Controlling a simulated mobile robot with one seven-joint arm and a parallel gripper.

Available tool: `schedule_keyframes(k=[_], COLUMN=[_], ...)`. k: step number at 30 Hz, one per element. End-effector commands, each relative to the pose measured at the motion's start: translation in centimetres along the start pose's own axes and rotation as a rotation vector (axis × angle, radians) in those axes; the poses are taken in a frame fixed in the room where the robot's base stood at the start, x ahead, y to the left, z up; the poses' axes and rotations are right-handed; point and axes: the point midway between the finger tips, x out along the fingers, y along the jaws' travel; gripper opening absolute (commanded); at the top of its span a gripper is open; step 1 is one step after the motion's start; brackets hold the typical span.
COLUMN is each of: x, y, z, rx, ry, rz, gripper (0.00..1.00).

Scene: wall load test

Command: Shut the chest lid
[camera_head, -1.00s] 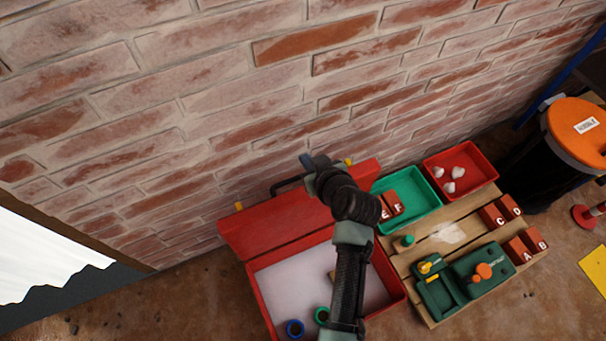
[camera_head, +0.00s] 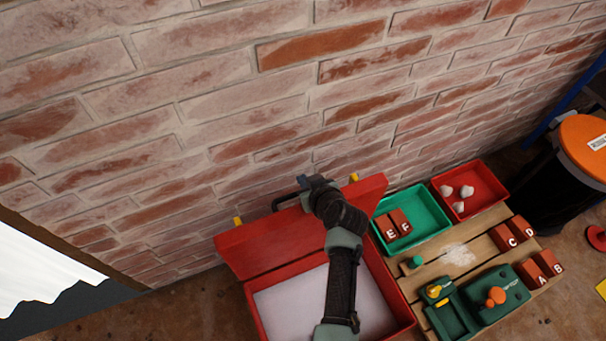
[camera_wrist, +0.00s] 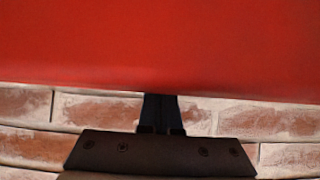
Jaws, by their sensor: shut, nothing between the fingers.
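The red chest (camera_head: 405,313) stands open against the brick wall, with a pale interior visible. Its red lid (camera_head: 262,243) is raised and leans back toward the wall, with a dark handle at its top edge and yellow latches (camera_head: 238,221) on that edge. My gripper (camera_head: 303,181) is at the top edge of the lid, beside the handle, on the wall side as far as I can tell. In the wrist view my shut gripper (camera_wrist: 161,112) reaches to the red lid (camera_wrist: 160,45), which fills the upper part. Whether the fingertips touch it is unclear.
A pallet (camera_head: 437,258) to the right bears a green tray (camera_head: 420,237) with blocks, a red tray (camera_head: 494,192) with white pieces, lettered blocks and a green tool case (camera_head: 492,291). A black barrel with an orange top (camera_head: 585,145) stands further right. The wall is close behind the lid.

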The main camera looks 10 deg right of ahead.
Motion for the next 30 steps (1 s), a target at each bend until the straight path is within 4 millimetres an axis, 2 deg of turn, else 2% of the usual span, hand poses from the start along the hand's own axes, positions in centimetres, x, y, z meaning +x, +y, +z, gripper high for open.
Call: schedule_keyframes(k=[3,20,25,30], x=[-0.6,-1.1,-2.2,-4.4], y=[0.0,0.0,0.1,0.1], z=[0.8,1.3,2.1,3.5], rx=[0.002,0.001,0.005,0.005], ry=[0.000,0.009,0.053,0.133], rz=[0.000,0.000,0.002,0.000], gripper=[0.00,0.00,0.00,0.00])
